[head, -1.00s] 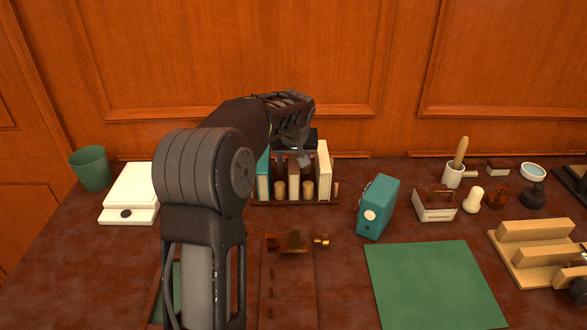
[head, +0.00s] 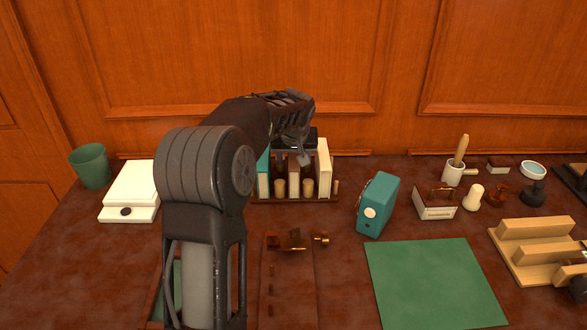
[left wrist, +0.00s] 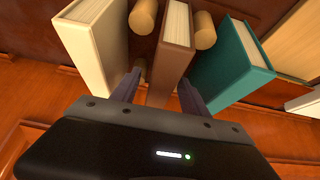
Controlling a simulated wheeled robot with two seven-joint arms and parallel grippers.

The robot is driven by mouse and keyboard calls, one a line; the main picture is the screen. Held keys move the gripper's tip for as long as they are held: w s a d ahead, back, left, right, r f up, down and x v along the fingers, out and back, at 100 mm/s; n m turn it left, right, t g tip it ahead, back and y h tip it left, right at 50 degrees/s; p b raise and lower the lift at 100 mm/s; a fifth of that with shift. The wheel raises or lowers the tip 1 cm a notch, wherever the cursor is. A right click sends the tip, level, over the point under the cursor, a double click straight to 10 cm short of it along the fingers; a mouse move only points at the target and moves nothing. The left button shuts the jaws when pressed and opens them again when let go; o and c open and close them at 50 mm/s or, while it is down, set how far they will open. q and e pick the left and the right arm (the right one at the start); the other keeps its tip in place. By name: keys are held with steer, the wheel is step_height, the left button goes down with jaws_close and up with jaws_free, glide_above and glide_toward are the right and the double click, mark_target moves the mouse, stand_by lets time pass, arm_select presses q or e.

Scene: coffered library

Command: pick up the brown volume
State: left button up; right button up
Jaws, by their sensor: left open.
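The brown volume (left wrist: 172,50) stands between the two open fingers of my left gripper (left wrist: 160,92) in the left wrist view. The fingers lie on either side of its near end, and I cannot tell whether either touches it. In the head view the left gripper (head: 301,155) reaches down over the book rack (head: 295,200) and partly hides the volumes. A cream book (left wrist: 95,45) stands on one side of the brown volume and a teal book (left wrist: 232,62) on the other, with round wooden pegs between.
A teal box (head: 377,205) stands right of the rack. A white scale-like block (head: 131,190) and a green cup (head: 91,166) are at the left. A green mat (head: 435,285) lies in front. Small desk items and a wooden stand (head: 535,250) fill the right.

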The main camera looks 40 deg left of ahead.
arm_select(q)
steer(key=shift+f, duration=0.1)
steer(key=shift+c, duration=0.4)
jaws_close()
stand_by(0.3)
